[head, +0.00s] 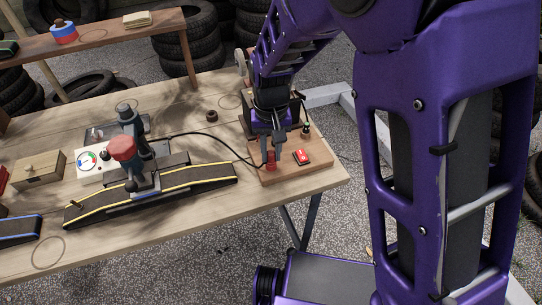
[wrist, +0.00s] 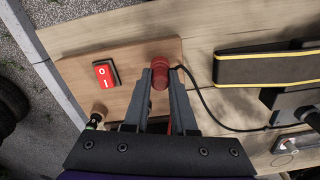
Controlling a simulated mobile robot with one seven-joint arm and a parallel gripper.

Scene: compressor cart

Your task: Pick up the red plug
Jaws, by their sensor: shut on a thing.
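The red plug (head: 271,164) is at the front of a wooden board on the right end of the table. It also shows in the wrist view (wrist: 160,76), between my fingertips. My gripper (head: 270,151) points down at the board, with its fingers closed on the two sides of the plug. In the wrist view the fingers (wrist: 160,68) reach up to the plug. A black cable (wrist: 207,108) runs from beside the plug. I cannot tell whether the plug touches the board.
A red rocker switch (head: 302,157) sits on the board (head: 290,174) right of the plug. A small black-and-wood knob (head: 305,130) stands behind it. A ramp with yellow edges (head: 200,177) and a red-topped device (head: 122,148) stand to the left.

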